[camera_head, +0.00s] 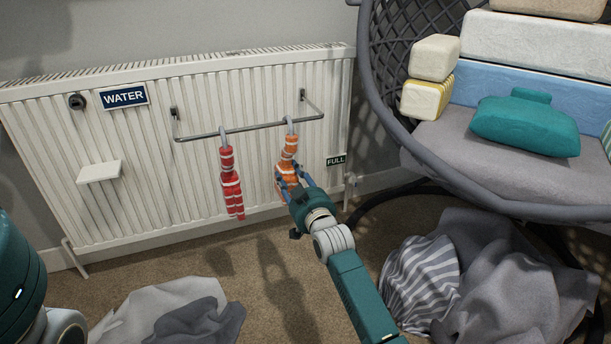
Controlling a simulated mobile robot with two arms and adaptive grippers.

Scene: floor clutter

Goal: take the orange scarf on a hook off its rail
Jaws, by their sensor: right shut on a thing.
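The orange scarf (289,150) with pale bands hangs by a grey hook from the metal rail (252,128) on the white radiator. My right gripper (287,183) is shut on the lower part of the orange scarf, and its fingers hide some of it. The hook still sits over the rail near its right end. A red scarf (230,183) with pale bands hangs from the same rail to the left, apart from the gripper. My left gripper is not in view; only part of my left arm shows at the lower left.
The radiator (130,180) stands behind, with a small white shelf (99,172) on it. A hanging chair (480,165) with cushions stands at the right. Cloth heaps lie on the carpet at lower right (500,285) and lower left (170,310).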

